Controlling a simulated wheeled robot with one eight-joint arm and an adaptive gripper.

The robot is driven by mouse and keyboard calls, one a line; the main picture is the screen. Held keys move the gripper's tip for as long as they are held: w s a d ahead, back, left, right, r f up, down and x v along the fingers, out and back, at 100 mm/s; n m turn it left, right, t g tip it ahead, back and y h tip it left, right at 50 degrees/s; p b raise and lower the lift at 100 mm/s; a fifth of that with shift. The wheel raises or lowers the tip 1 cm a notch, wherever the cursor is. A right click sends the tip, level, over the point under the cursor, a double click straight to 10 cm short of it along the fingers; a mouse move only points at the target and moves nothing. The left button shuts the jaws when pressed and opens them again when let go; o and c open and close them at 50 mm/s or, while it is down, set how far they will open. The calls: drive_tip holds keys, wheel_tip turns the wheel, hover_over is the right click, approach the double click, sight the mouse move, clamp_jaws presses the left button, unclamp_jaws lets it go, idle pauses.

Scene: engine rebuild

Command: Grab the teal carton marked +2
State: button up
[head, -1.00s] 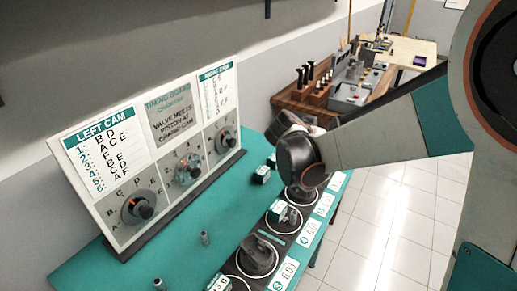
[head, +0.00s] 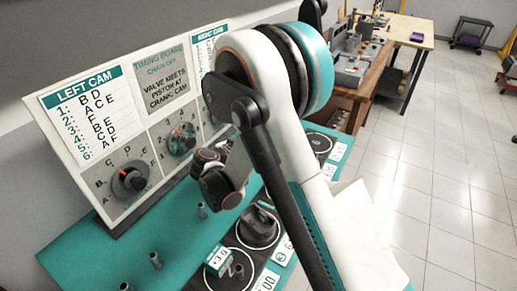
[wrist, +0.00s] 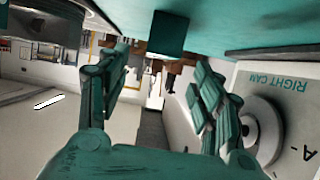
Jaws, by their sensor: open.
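In the wrist view, which looks upside down, my gripper (wrist: 160,68) is open and empty, with its teal fingers spread to either side. A plain teal block (wrist: 168,33), likely a carton, hangs from the teal table surface at the top, beyond and between the fingertips. No marking on it can be read. In the head view, a teal-and-white carton marked +3.0 (head: 218,259) stands by a ring at the front of the bench. No carton marked +2 can be read. My arm hides the middle of the bench and my fingers there.
The timing board (head: 120,110) with dials stands along the back of the teal bench (head: 85,250). Its right cam dial (wrist: 262,130) is close to the right finger in the wrist view. Small metal pegs (head: 155,260) stand on the bench. Tiled floor (head: 440,180) is open to the right.

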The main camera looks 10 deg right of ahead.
drive_tip(key=x, duration=0.3)
drive_tip(key=shift+w+d+f+b, duration=0.1)
drive_tip(key=shift+b, duration=0.2)
drive_tip(key=b+x, duration=0.2)
drive_tip(key=x, duration=0.3)
drive_tip(key=shift+w+f, duration=0.1)
drive_tip(key=shift+f, duration=0.05)
drive_tip(key=c, duration=1.2)
